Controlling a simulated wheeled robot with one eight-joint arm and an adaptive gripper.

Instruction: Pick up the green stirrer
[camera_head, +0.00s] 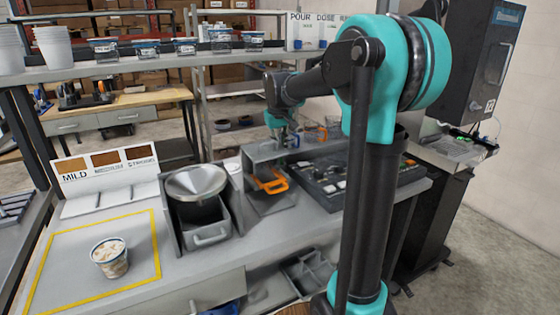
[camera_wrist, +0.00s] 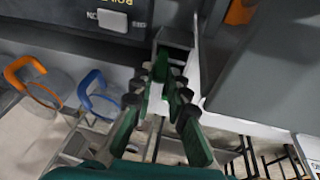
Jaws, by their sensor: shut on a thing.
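My gripper (camera_head: 287,136) is over the back of the counter, by the grey dispenser stand, small and partly hidden by its own wrist. In the wrist view my gripper (camera_wrist: 169,72) has its dark green fingers close together, with the tips at a narrow grey metal holder (camera_wrist: 174,38). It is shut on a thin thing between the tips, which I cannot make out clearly. I cannot pick out the green stirrer apart from the green fingers in either view.
A filled paper cup (camera_head: 110,260) stands inside the yellow outline at front left. A metal funnel bowl (camera_head: 196,182) and an orange-handled part (camera_head: 271,182) stand right of it. Clear cups with orange (camera_wrist: 24,67) and blue (camera_wrist: 88,95) handles are left of my gripper. A shelf (camera_head: 150,64) spans above.

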